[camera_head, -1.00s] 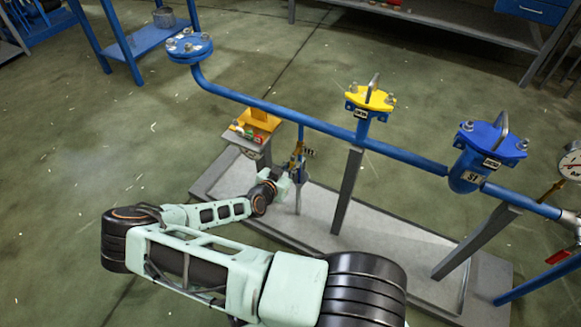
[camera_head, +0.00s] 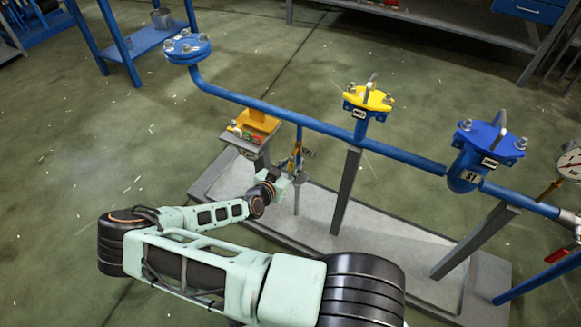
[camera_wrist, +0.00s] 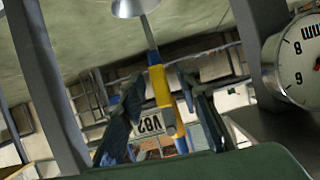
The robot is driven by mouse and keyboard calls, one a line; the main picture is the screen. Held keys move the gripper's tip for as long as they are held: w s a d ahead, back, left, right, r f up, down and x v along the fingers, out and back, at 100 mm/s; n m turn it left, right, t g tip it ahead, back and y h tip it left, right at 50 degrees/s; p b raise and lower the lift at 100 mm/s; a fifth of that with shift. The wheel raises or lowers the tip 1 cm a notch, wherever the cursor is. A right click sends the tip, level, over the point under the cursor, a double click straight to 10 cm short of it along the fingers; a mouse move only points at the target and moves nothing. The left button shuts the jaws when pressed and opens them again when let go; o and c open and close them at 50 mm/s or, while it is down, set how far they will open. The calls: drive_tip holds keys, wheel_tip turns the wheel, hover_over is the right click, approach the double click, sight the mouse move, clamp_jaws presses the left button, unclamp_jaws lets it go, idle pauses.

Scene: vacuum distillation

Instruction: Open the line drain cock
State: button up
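The line drain cock (camera_head: 297,160) hangs on a short blue drop pipe under the long blue line in the head view. In the wrist view its yellow part (camera_wrist: 159,86) stands upright between my fingers, with a tag (camera_wrist: 152,124) reading V82 beside it. My gripper (camera_wrist: 168,108) is open, one dark finger on each side of the cock. I see gaps at both sides; contact cannot be made out. In the head view my gripper (camera_head: 291,178) is beside the cock, its fingertips too small to make out.
A grey funnel (camera_wrist: 135,6) lines up with the cock. A grey post (camera_wrist: 45,80) and a dial gauge (camera_wrist: 295,60) flank it in the wrist view. The blue line (camera_head: 330,128) runs above. A stand with an orange-topped box (camera_head: 258,120) is close left. The tray (camera_head: 390,235) lies below.

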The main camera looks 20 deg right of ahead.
drive_tip(key=v, duration=1.2)
